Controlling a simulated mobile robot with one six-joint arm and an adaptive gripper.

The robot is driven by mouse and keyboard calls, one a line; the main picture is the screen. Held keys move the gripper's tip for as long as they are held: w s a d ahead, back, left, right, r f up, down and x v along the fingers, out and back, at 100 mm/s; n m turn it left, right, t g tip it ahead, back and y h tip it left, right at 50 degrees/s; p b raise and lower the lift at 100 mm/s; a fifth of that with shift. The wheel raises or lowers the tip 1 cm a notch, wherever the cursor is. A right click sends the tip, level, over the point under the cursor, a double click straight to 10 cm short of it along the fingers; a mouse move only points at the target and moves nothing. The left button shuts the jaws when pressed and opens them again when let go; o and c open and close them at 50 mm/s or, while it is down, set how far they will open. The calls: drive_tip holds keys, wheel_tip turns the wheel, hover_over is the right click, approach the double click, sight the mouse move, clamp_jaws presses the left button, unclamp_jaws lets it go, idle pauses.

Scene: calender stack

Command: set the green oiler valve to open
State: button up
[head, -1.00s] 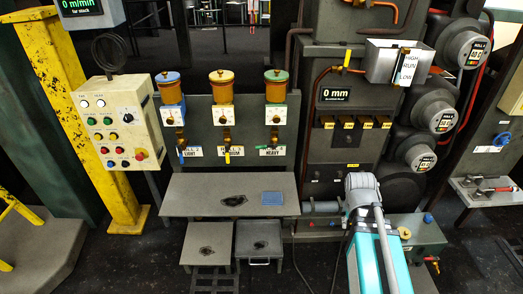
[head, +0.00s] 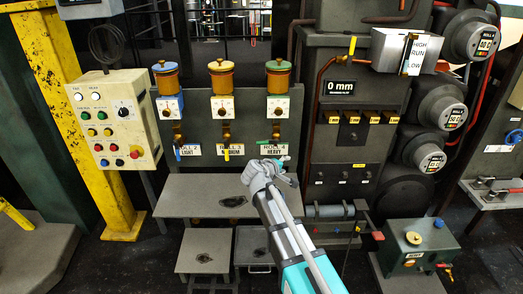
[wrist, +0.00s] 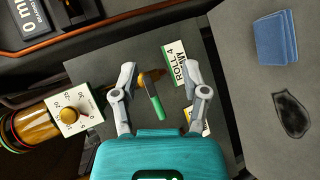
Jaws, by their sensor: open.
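The green oiler has a green-lidded amber jar (head: 279,80) over a white dial box (head: 278,108), the rightmost of three oilers on the grey panel. Its green valve handle (wrist: 156,105) shows in the wrist view. It stretches from a brass body toward my palm, crosswise to the line from the dial box (wrist: 72,115) to the white label. In the head view the handle (head: 264,142) points left, just above my gripper (head: 275,163). My gripper is open, with a finger on either side of the handle in the wrist view (wrist: 160,75). I cannot tell whether they touch.
The yellow oiler valve (head: 227,152) and blue oiler valve (head: 178,152) hang to the left. A grey table (head: 180,205) lies below, with a blue cloth (wrist: 276,38) and a dark stain. A dark machine housing (head: 345,165) stands close on the right.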

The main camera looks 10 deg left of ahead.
sight(261, 143)
drive_tip(key=a+r+n+t+y+b, duration=0.1)
drive_tip(key=a+n+t+y+b, duration=0.1)
drive_tip(key=a, duration=1.1)
drive_tip(key=n+t, duration=0.1)
drive_tip(key=n, duration=0.1)
drive_tip(key=shift+w+a+r+n+t, duration=0.2)
drive_tip(key=shift+a+n+t, duration=0.1)
drive_tip(key=shift+n, duration=0.1)
drive_tip(key=shift+w, duration=0.1)
drive_tip(key=b+x, duration=0.2)
drive_tip(key=x, duration=1.1)
drive_tip(key=shift+w+a+f+b, duration=0.1)
drive_tip(key=shift+w+f+b, duration=0.1)
drive_tip(key=shift+w+b, duration=0.15)
clamp_jaws()
